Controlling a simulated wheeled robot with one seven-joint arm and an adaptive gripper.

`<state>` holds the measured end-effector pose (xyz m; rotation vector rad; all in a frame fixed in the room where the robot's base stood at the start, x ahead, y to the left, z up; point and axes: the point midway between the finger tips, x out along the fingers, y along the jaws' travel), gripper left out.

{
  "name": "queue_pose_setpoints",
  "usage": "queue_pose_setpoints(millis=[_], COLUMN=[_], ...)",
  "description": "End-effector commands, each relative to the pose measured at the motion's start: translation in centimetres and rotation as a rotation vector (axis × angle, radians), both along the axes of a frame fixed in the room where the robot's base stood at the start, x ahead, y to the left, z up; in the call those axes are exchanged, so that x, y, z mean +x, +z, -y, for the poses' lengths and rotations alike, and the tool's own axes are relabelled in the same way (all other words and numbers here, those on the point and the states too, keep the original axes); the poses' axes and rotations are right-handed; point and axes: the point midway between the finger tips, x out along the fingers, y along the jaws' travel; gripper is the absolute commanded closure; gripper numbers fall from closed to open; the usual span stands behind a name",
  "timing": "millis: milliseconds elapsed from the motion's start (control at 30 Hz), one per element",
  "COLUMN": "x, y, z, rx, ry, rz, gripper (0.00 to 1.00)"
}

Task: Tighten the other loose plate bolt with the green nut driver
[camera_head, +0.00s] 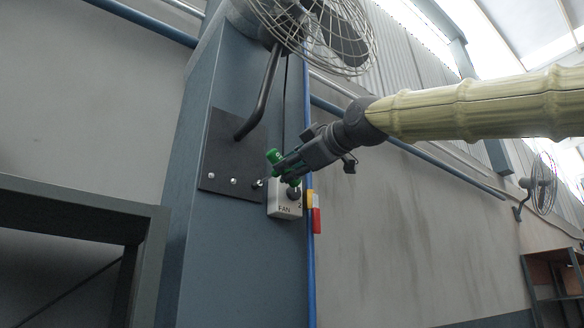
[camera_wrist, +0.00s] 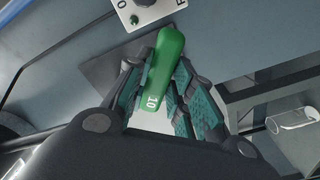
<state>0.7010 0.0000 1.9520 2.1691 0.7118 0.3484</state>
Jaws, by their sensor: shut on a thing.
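My gripper (camera_head: 287,168) is shut on the green nut driver (camera_head: 273,156), close to the lower right corner of the dark mounting plate (camera_head: 222,152). In the wrist view the driver's green handle (camera_wrist: 165,65), marked "10", lies between the teal finger pads of my gripper (camera_wrist: 160,95). Along the plate's lower edge are a left bolt (camera_head: 211,175) and a middle bolt (camera_head: 233,181). The driver's tip is beside a third bolt position at the lower right; whether it sits on a bolt head I cannot tell.
A shelf frame (camera_head: 80,208) stands at lower left.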

Motion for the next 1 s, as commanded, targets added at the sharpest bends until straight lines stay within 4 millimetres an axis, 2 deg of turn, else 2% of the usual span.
queue_pose_setpoints(millis=[767, 1000], x=[-1.3, -2.6], y=[0.0, -0.3], z=[1.0, 1.9], rx=[0.0, 0.001], ry=[0.001, 0.001], rz=[0.002, 0.002], gripper=[1.0, 1.0])
